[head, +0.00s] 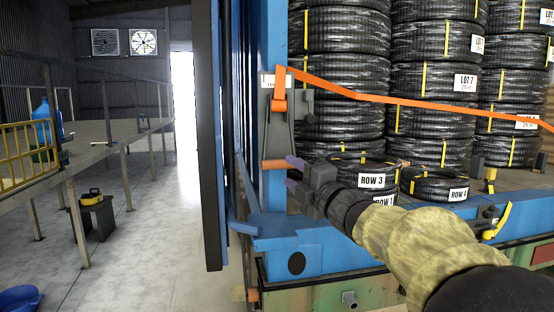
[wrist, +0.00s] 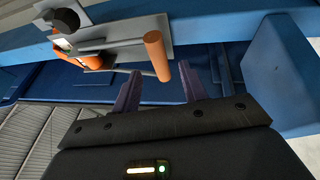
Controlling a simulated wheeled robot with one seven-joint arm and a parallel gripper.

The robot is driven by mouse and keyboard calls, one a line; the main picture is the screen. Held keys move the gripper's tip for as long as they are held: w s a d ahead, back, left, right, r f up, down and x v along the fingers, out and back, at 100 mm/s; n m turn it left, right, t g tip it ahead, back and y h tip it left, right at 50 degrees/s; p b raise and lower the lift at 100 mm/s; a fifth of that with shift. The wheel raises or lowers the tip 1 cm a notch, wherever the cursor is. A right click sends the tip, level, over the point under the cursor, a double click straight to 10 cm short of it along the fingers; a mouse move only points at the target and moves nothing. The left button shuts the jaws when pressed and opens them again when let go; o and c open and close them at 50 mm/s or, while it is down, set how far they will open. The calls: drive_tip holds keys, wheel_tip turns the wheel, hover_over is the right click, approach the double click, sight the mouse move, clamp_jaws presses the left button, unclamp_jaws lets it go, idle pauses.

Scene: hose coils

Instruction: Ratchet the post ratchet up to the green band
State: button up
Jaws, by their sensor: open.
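The post ratchet (head: 279,128) is a grey plate mechanism on the blue post, with an orange strap (head: 350,94) running from it to the right. Its orange handle (head: 275,164) sticks out at the bottom; it also shows in the wrist view (wrist: 156,56). A small white label (head: 269,80) sits at the top of the ratchet. I cannot make out a green band on it. My gripper (head: 291,174) is open, with purple fingers beside the handle. In the wrist view (wrist: 161,72) the handle lies between and just ahead of the fingertips, not clasped.
Black hose coils (head: 345,95) are stacked on the blue-framed bed behind the strap. A blue ledge (head: 290,233) lies below my gripper. A yellow-handled ratchet (head: 497,221) is at the right. The floor (head: 150,235) at the left is mostly clear.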

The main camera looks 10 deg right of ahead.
sight(282, 166)
drive_tip(key=p+x, duration=0.1)
drive_tip(key=x, duration=0.5)
drive_tip(key=shift+p, duration=0.3)
clamp_jaws()
